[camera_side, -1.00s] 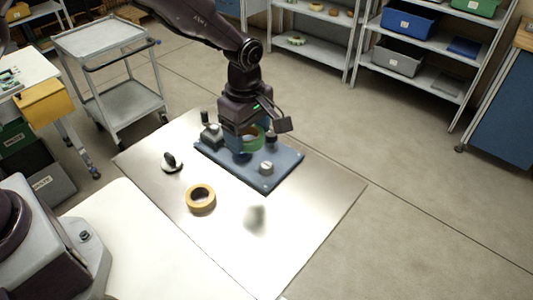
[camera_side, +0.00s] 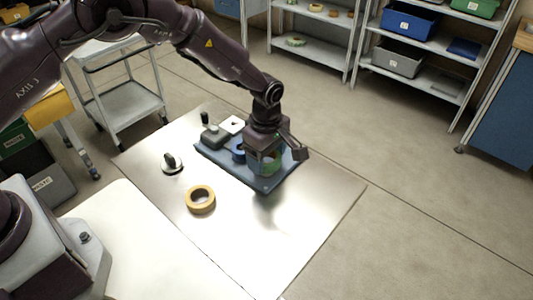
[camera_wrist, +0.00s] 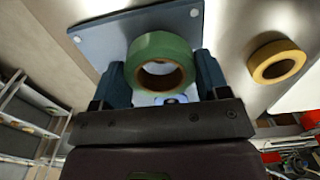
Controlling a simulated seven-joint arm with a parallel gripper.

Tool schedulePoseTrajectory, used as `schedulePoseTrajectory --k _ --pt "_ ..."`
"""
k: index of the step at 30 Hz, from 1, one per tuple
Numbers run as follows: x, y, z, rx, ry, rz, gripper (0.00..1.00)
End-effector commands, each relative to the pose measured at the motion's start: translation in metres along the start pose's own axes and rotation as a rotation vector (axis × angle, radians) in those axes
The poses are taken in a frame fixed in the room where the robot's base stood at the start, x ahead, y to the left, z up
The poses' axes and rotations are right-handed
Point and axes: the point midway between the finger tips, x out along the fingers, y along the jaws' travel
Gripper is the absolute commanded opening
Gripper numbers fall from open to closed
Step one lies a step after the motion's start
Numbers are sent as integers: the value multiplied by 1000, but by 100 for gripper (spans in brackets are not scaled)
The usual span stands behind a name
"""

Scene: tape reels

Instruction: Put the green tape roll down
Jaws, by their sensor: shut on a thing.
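The green tape roll (camera_wrist: 160,58) is between the two fingers of my gripper (camera_wrist: 160,75) in the wrist view, its hole facing the camera. In the side view, my gripper (camera_side: 265,160) is shut on the green roll (camera_side: 275,167), which is partly hidden by the fingers. The roll is over the right part of the blue board (camera_side: 218,157). I cannot tell whether it touches the board or anything on it. The board also shows in the wrist view (camera_wrist: 100,38), behind the roll.
A blue roll (camera_side: 238,150) is on the board, just left of my gripper. A yellow tape roll (camera_side: 200,199) and a black-handled round piece (camera_side: 172,163) lie on the metal table (camera_side: 300,230), clear in front.

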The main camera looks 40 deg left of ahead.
Motion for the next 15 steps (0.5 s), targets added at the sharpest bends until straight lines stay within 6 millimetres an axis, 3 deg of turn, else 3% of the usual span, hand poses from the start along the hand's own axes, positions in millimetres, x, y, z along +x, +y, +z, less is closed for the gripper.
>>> schedulePoseTrajectory --k 14,15 --pt "11 0 0 0 1 1 45" --pt "11 0 0 0 1 1 78"
